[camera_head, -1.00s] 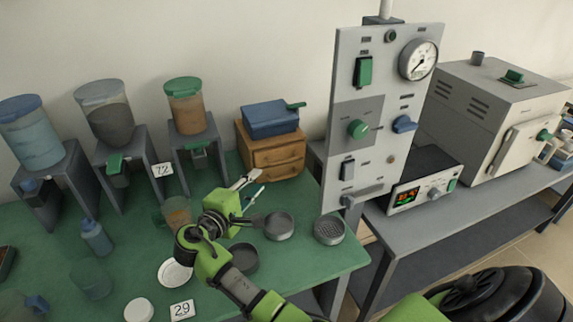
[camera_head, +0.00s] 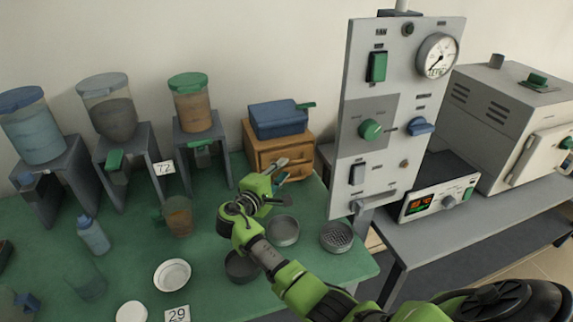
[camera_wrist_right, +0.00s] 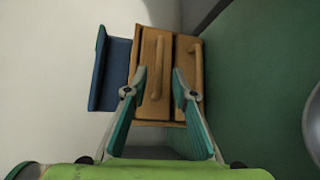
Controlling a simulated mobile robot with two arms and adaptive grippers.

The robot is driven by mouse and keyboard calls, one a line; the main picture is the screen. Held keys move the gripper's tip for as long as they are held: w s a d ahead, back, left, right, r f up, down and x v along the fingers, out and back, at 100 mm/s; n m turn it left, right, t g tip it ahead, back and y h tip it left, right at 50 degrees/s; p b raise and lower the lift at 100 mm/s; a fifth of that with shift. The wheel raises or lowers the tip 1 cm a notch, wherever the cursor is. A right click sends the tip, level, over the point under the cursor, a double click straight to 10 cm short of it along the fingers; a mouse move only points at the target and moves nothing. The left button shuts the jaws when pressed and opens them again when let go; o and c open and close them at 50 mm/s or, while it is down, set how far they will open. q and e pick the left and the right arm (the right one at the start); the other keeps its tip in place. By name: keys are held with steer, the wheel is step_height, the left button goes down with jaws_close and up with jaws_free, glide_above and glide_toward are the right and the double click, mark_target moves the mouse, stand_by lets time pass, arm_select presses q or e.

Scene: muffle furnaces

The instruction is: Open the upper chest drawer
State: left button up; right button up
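The small wooden chest (camera_head: 258,153) stands at the back of the green table. It has two drawers, one above the other, which look closed. My right gripper (camera_head: 288,168) is in front of it, hiding part of the drawer fronts. In the right wrist view the chest appears turned sideways, with the upper drawer (camera_wrist_right: 150,108) on the left and the lower drawer (camera_wrist_right: 188,55) on the right. My right gripper (camera_wrist_right: 160,78) is open there, its fingers on either side of the upper drawer's handle (camera_wrist_right: 158,68). Contact cannot be told. My left gripper is not in view.
A blue box (camera_head: 277,120) sits on the chest. Metal dishes (camera_head: 283,230) and a sieve dish (camera_head: 336,237) lie under and beside my right arm. A grey control panel (camera_head: 395,165) stands right of the chest. Dispensers (camera_head: 196,145) stand to the left.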

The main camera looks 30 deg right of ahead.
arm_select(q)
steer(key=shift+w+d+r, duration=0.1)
arm_select(e)
steer(key=x, duration=0.3)
steer(key=shift+w+d, duration=0.15)
steer(key=shift+d, duration=0.1)
jaws_close()
arm_select(q)
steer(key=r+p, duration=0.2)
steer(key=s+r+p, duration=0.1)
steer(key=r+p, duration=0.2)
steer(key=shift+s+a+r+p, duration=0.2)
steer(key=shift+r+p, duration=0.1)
steer(key=shift+p, duration=0.05)
arm_select(e)
steer(key=s+a, duration=0.3)
steer(key=s, duration=0.9)
